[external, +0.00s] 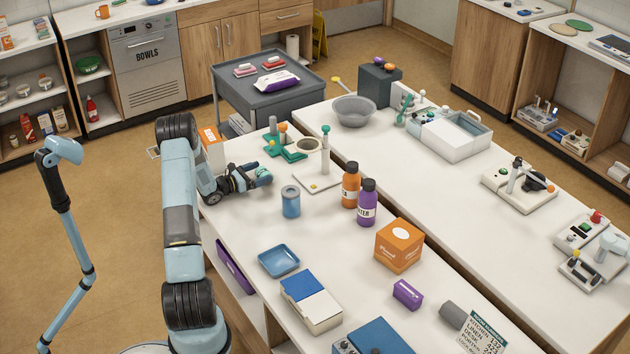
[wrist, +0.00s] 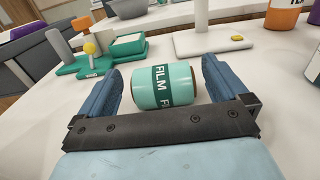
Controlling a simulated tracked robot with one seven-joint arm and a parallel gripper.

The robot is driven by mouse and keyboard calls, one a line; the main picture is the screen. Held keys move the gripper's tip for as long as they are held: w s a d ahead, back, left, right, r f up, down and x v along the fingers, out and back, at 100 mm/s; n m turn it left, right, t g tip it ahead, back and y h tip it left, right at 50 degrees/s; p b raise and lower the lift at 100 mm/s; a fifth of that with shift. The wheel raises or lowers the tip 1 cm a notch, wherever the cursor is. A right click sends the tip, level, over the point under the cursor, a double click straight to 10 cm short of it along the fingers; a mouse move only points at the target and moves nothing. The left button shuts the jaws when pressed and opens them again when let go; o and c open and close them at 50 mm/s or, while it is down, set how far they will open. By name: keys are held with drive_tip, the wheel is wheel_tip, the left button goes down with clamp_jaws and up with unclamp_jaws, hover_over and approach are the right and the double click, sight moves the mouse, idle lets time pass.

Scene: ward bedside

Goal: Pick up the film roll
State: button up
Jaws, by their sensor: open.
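The jaws are open, with a finger to each side of the roll and a gap visible at least on the right. In the external view my gripper (external: 252,178) is low over the near table's left end. There the roll is mostly hidden or too small to tell from the fingers.
A blue canister (external: 291,202) stands in front of the gripper. A green stand (external: 284,146) and a white-based post (external: 325,160) are behind it. Orange (external: 350,184) and purple (external: 367,203) bottles stand to the right. The table's left edge is close.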

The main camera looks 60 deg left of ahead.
drive_tip(key=w, duration=0.4)
drive_tip(key=shift+c, duration=0.4)
